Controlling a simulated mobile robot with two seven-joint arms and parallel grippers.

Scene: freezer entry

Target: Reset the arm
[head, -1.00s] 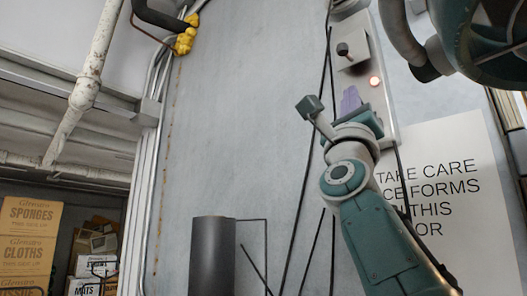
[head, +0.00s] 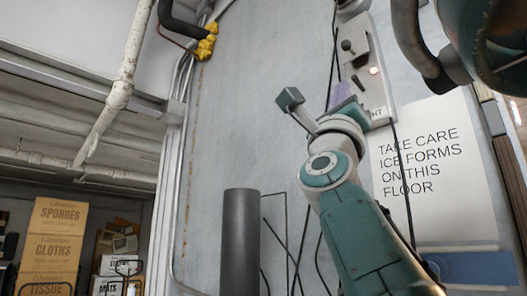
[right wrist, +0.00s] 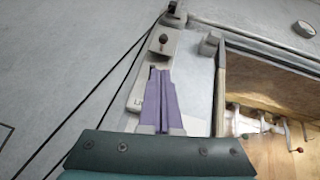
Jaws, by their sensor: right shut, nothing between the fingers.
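My right arm reaches up from the bottom right of the head view. Its gripper (head: 345,95) is mostly hidden behind my own wrist, with a bit of its purple fingers showing in front of the switch panel. In the right wrist view, the purple fingers (right wrist: 158,100) lie together, shut and empty. They point toward the grey switch panel (head: 370,75), which has a dark knob and a lit lamp (head: 374,71). The panel also shows in the right wrist view (right wrist: 166,40). My left gripper is not in view.
A white sign (head: 425,165) reads "TAKE CARE ICE FORMS ON THIS FLOOR". A dark cylinder (head: 241,240) stands before the grey wall. Dark cables hang beside the panel. Stacked boxes (head: 55,245) stand at the lower left. A pipe (head: 118,95) runs at upper left.

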